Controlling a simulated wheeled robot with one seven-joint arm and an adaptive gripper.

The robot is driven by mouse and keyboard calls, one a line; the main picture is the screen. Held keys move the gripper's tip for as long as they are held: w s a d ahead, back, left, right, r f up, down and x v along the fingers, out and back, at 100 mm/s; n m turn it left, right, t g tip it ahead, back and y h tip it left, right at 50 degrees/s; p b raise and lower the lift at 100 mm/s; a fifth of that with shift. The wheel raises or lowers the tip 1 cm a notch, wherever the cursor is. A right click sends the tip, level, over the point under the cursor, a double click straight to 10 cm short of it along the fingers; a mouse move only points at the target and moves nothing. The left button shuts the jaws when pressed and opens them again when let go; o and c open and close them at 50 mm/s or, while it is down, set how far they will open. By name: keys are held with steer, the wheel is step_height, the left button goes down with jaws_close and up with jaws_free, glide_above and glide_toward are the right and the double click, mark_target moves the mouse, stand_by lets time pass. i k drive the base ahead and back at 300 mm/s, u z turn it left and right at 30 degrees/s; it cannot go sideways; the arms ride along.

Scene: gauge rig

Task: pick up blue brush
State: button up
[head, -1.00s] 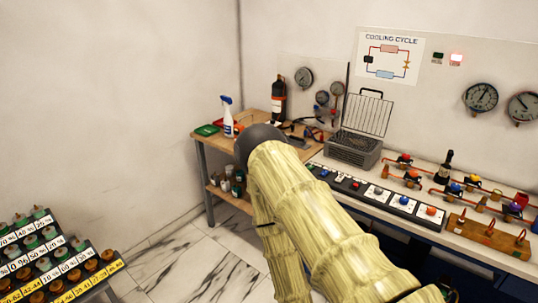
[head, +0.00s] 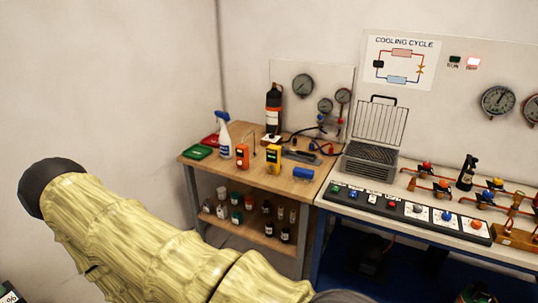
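I cannot make out a clear blue brush. A small blue cylinder (head: 303,173) lies on its side near the front right of the wooden bench top, but at this size I cannot tell whether it is a brush. My arm crosses the lower left, in a pale yellow ridged cover with a dark rounded end. No gripper fingers show, so I cannot see what my gripper does.
The wooden bench (head: 196,168) holds a spray bottle (head: 224,139), an orange meter (head: 242,157), a yellow meter (head: 274,158), green tray (head: 198,152) and dark cylinder (head: 273,107). Bottles fill its shelf. A white bench (head: 405,228) with a control strip (head: 405,209) adjoins it at right.

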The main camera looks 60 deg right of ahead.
mark_target(299, 173)
steer(key=z, duration=0.4)
steer(key=i, duration=0.9)
steer(key=z, duration=0.75)
